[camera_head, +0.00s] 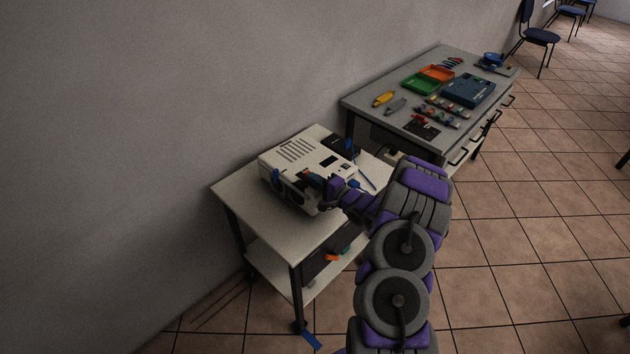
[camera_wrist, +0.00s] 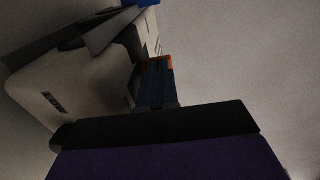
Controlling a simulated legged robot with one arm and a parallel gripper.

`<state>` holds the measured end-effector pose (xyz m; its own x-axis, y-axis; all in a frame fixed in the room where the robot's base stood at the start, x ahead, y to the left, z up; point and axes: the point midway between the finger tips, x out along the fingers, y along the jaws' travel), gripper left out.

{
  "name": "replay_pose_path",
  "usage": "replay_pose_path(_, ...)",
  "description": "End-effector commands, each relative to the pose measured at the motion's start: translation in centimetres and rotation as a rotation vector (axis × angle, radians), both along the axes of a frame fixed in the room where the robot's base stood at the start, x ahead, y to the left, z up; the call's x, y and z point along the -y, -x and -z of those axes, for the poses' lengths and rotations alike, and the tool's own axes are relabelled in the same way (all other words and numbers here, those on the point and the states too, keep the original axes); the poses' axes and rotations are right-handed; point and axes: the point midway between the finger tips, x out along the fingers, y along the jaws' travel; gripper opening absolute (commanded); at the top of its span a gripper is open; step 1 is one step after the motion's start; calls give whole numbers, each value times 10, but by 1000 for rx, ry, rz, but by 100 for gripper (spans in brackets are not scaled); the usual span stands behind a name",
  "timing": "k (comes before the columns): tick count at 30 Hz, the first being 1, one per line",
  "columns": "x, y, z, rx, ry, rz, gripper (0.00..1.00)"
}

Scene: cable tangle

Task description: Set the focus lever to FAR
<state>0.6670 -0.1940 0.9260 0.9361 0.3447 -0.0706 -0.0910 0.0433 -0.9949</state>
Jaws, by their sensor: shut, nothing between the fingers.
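A cream projector-like device (camera_head: 300,155) with vent slots on top stands on a small white table. It also shows in the wrist view (camera_wrist: 70,90), large and close. My gripper (camera_head: 312,177) is at the device's front right side, by a dark recess in its casing. In the wrist view my gripper (camera_wrist: 157,75) is shut and empty, its orange-tipped fingers against or very near the casing. I cannot tell whether it touches. The focus lever cannot be made out clearly; my gripper may hide it. No FAR marking is readable.
The white table (camera_head: 235,196) has a lower shelf with an orange item (camera_head: 332,257). A grey workbench (camera_head: 365,97) behind holds trays, tools and a blue case (camera_head: 468,90). The wall is close on the left. Tiled floor (camera_head: 540,200) at right is open.

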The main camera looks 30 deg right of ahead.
Motion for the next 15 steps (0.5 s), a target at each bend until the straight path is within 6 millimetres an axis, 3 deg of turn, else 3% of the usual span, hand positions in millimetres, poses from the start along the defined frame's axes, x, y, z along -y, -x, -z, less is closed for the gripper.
replay_pose_path(15,-1,-4,-7,-51,20,-6,0)
